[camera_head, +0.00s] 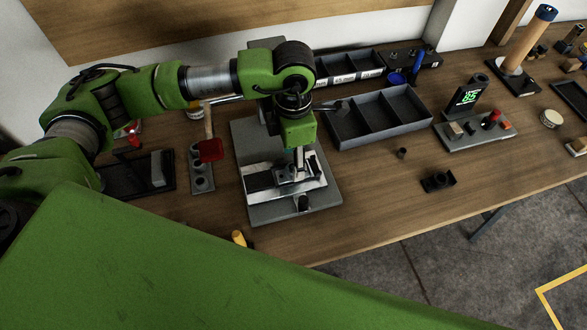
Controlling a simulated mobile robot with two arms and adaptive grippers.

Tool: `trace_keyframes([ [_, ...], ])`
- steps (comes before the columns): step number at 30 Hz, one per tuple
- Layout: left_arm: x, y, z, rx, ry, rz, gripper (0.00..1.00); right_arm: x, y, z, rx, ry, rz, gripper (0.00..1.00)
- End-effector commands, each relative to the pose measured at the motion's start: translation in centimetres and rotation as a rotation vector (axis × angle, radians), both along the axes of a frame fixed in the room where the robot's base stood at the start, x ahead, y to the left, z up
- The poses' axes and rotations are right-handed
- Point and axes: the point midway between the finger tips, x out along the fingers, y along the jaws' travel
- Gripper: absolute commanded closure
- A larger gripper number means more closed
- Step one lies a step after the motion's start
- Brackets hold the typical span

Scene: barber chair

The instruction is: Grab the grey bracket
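My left gripper (297,170) points down over a grey metal fixture (262,203) with a bright, vise-like top. Small dark and silver parts sit around its fingertips, and I cannot tell fingers from fixture or whether anything is held. I cannot clearly pick out the grey bracket there; it may be hidden by the gripper. A small dark grey bracket-like block (437,181) with a round hole lies alone on the table to the right, apart from the gripper. My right gripper is not in view.
A red-headed tool (210,150) and black tray (130,178) lie left. A scale-like stand with a green display (466,97) stands right.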

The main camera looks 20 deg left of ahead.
Motion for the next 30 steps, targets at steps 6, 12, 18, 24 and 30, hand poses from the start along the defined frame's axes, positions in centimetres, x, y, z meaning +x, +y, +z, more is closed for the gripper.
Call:
trace_keyframes([
  [6,0.2,0.1,-3.1,0.0,0.005,-0.001,0.53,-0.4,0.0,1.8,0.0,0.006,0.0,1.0],
  [12,0.3,0.1,-4.4,0.0,0.001,-0.001,0.53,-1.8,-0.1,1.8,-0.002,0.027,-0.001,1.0],
  [18,0.3,0.1,-4.4,0.0,0.001,-0.001,0.63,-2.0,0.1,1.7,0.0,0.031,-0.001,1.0],
  [24,0.3,0.1,-4.3,0.0,0.001,-0.001,0.98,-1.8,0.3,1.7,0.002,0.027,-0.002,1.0],
  [30,0.3,0.1,-4.3,-0.001,0.001,-0.001,1.0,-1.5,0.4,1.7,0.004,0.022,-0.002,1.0],
])
